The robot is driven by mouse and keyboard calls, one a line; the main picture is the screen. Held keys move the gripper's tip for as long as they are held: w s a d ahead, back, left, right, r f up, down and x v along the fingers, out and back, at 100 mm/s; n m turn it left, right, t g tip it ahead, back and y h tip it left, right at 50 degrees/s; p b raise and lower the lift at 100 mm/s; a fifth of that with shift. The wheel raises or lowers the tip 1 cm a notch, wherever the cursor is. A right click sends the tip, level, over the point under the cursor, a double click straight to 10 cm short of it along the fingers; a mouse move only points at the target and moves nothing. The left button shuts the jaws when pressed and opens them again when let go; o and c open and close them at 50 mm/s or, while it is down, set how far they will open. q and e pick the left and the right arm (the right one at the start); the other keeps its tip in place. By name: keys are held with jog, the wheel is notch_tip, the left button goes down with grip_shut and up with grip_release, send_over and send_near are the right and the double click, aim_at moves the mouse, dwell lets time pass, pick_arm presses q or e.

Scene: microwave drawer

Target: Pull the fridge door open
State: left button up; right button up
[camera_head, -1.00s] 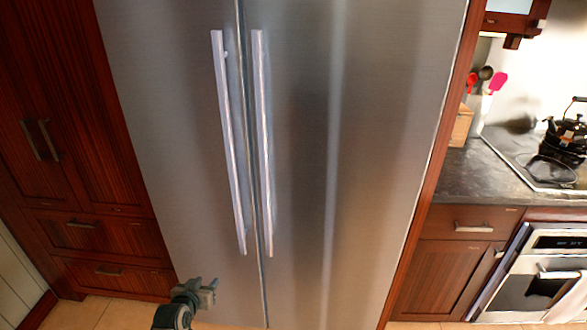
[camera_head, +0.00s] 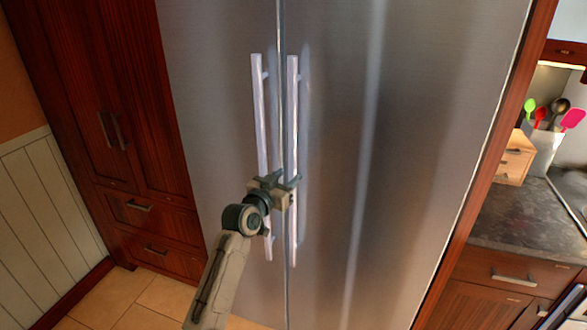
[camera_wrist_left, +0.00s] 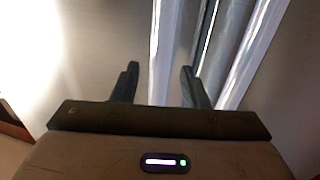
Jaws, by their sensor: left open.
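The steel fridge has a left door (camera_head: 210,120) and a right door (camera_head: 430,110), both shut, with a narrow seam between them. A long vertical left handle (camera_head: 259,110) and right handle (camera_head: 292,110) stand side by side at the seam. My left gripper (camera_head: 285,183) is open at the lower half of the handles and hides part of the left handle. In the left wrist view, the left handle (camera_wrist_left: 166,50) shows between the two open fingertips (camera_wrist_left: 159,72), and the right handle (camera_wrist_left: 251,52) is outside them. Contact cannot be told. My right gripper is not in view.
Dark wood cabinets (camera_head: 105,90) with drawers stand left of the fridge. A stone counter (camera_head: 510,220) with a utensil holder (camera_head: 545,150) and a wooden block (camera_head: 515,160) is on the right. Tiled floor (camera_head: 110,300) shows at the lower left.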

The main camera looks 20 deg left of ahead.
aim_at(291, 175)
pick_arm(q)
jog(key=shift+p+x, duration=0.3)
jog(key=shift+x, duration=1.5)
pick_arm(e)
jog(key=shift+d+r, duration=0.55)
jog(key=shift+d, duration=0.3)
pick_arm(q)
grip_shut()
jog(key=shift+s+f, duration=0.1)
jog(key=shift+s, duration=0.1)
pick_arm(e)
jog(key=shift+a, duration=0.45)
